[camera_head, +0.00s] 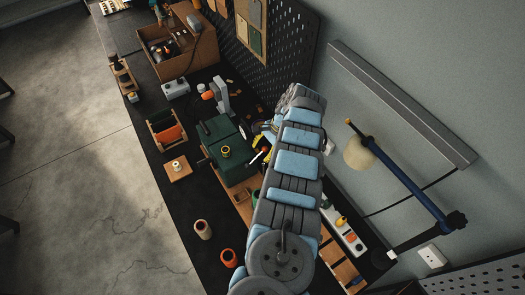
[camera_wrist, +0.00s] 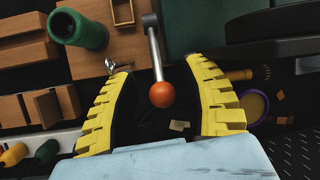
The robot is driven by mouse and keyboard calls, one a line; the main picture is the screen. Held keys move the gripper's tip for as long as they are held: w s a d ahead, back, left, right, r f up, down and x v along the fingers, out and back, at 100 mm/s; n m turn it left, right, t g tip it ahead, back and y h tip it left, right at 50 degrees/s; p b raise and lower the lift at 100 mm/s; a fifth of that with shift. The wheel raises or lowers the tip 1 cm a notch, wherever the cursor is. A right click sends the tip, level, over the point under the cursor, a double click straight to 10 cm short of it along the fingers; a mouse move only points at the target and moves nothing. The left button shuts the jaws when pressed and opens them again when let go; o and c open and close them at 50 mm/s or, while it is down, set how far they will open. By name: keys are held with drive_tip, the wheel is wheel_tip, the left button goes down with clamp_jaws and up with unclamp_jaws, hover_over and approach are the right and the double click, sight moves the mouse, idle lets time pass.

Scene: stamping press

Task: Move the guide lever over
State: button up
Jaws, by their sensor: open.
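The guide lever (camera_wrist: 156,50) shows in the wrist view as a thin metal rod with a grey pivot end at the top and an orange ball knob (camera_wrist: 162,95) at its lower end. My gripper (camera_wrist: 158,68) is open, with its yellow ribbed fingers on either side of the lever. The knob sits in the gap, apart from both fingers. In the head view my gripper (camera_head: 264,152) is partly hidden by my arm, beside the green stamping press (camera_head: 226,150).
In the wrist view a green cylinder (camera_wrist: 78,29) and wooden compartments (camera_wrist: 50,106) lie left, and a purple-rimmed yellow round (camera_wrist: 252,106) lies right. In the head view a lamp (camera_head: 404,188) stands right of my arm. A wooden box (camera_head: 178,42) stands at the back.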

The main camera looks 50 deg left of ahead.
drive_tip(key=v, duration=1.1)
drive_tip(key=shift+r, duration=0.3)
drive_tip(key=shift+w, duration=0.1)
drive_tip(key=shift+c, duration=0.2)
